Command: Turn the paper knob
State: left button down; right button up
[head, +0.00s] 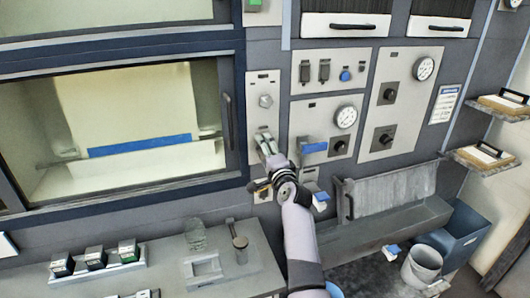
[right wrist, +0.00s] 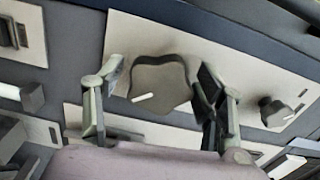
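A dark grey lobed knob (right wrist: 160,84) with a white pointer mark sits on a pale panel in the right wrist view. No readable label shows, so I cannot tell whether it is the paper knob. My right gripper (right wrist: 155,88) is open, with one finger on each side of this knob. A small gap shows at the left finger; contact at the right finger cannot be told. In the head view my right gripper (head: 265,143) is at the lower part of a narrow pale panel (head: 251,88), hiding what lies behind it. My left gripper is not in view.
A faceted knob (head: 265,101) is higher on the narrow panel. A gauge panel (head: 318,112) and a panel with black knobs (head: 386,140) stand to the right. A glass window (head: 130,120) is at left. A bench (head: 215,280) with small items lies below.

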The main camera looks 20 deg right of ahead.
jog(key=shift+o, duration=0.3)
jog(key=shift+f+n+b, duration=0.1)
jog(key=shift+n+b, duration=0.2)
jog(key=n+b, duration=0.1)
jog(key=n, duration=0.1)
jog(key=n+b, duration=0.2)
jog(key=n, duration=0.1)
jog(key=shift+d+f+n, duration=0.15)
jog(key=shift+f+n, duration=0.15)
jog(key=shift+f, duration=0.05)
jog(key=n+b, duration=0.1)
jog(key=n, duration=0.3)
jog(key=shift+d+n, duration=0.1)
jog(key=shift+n, duration=0.2)
jog(key=n, duration=0.3)
jog(key=shift+d+r+n+b, duration=0.1)
jog(key=shift+n+b, duration=0.2)
jog(key=s+b, duration=0.4)
jog(key=s, duration=1.4)
jog(key=s+f+g, duration=0.3)
jog(key=f, duration=0.7)
jog(key=s+f+n+g, duration=0.1)
jog(key=s+f+g, duration=0.1)
jog(key=f, duration=0.8)
jog(key=shift+s+a+f+g, duration=0.3)
jog(key=shift+s+f+g, duration=0.1)
jog(key=shift+s, duration=0.1)
